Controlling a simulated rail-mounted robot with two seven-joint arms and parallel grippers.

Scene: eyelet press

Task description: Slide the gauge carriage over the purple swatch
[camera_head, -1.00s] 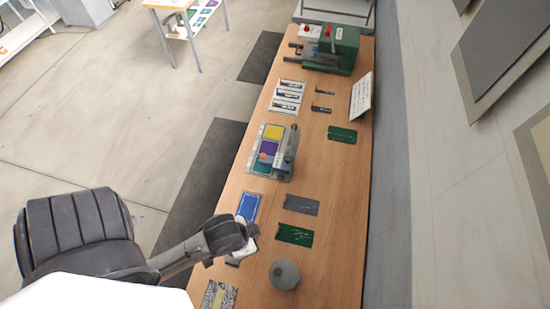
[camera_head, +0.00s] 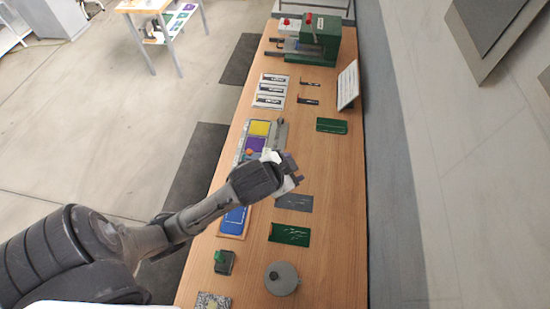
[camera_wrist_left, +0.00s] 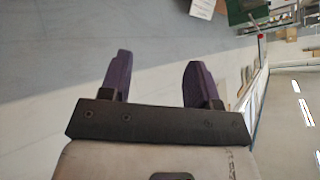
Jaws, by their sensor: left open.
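The gauge lies on the wooden table in the head view, with a yellow swatch (camera_head: 260,128) and the purple swatch (camera_head: 255,144) in a row. The carriage's orange knob (camera_head: 249,152) shows at the near edge of the purple swatch. My left gripper (camera_head: 290,170) is over the gauge's near end and hides most of the carriage and the swatch there. I cannot tell whether it touches the carriage. In the left wrist view its two purple fingers (camera_wrist_left: 157,80) are apart with nothing between them. My right gripper is not in view.
A green press (camera_head: 318,40) stands at the far end. Flat cards lie around, including a grey one (camera_head: 294,202), a green one (camera_head: 290,233) and a blue one (camera_head: 235,221). A round grey object (camera_head: 281,278) and a small dark block (camera_head: 225,262) stand at the near end.

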